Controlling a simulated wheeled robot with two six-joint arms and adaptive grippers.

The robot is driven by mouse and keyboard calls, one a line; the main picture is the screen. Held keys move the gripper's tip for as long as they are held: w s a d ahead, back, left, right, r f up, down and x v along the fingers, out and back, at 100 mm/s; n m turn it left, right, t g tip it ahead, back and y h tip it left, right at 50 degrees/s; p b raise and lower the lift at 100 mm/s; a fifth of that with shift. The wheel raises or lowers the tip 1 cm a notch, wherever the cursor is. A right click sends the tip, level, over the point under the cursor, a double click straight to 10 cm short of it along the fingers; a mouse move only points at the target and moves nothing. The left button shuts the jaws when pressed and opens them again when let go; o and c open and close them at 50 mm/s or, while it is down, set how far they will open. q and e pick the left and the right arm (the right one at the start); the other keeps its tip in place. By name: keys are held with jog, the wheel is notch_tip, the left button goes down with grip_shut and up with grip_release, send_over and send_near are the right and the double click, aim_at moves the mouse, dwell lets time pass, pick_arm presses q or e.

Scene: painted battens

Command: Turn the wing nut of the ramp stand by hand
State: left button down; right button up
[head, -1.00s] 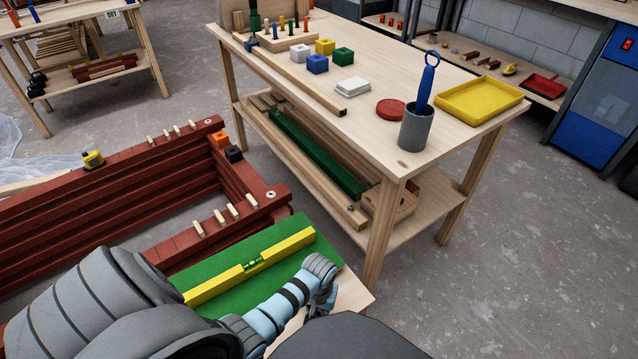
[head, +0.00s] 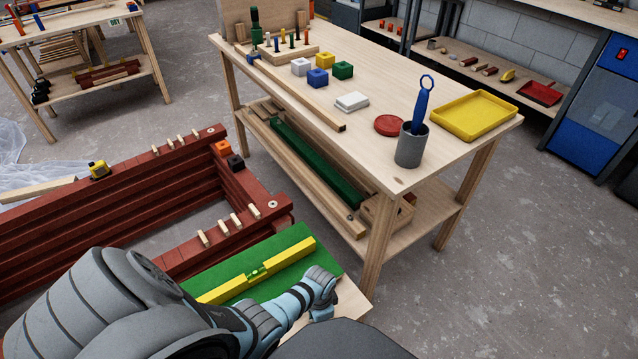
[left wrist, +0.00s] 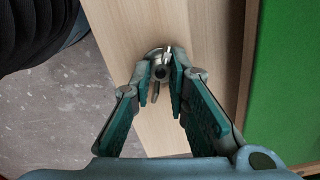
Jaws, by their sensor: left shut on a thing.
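In the left wrist view the steel wing nut (left wrist: 161,73) sits on a pale wooden board of the stand (left wrist: 125,25). One wing points up and one down in the picture. My left gripper (left wrist: 162,66) is shut on the wing nut, with a teal-padded finger at each side of it. In the head view the green board (head: 205,283) of the ramp carries a yellow spirit level (head: 285,259). The pale stand's corner (head: 352,298) shows beside my left wrist, which hides the wing nut there. My right gripper is not in view.
A red batten frame (head: 90,215) lies left of the ramp. A workbench (head: 395,165) stands behind it, with colored blocks, a grey cup (head: 411,147) and a yellow tray (head: 474,116). The floor at right is clear.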

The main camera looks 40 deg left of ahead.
pick_arm(q)
jog(key=m, duration=0.3)
jog(key=shift+w+r, duration=0.1)
jog(key=m+p, duration=0.1)
jog(key=m, duration=0.2)
jog(key=shift+m, duration=0.3)
jog(key=m, duration=0.5)
jog(key=shift+m, duration=0.3)
jog(key=c, duration=1.5)
grip_release()
jog(key=shift+c, duration=0.2)
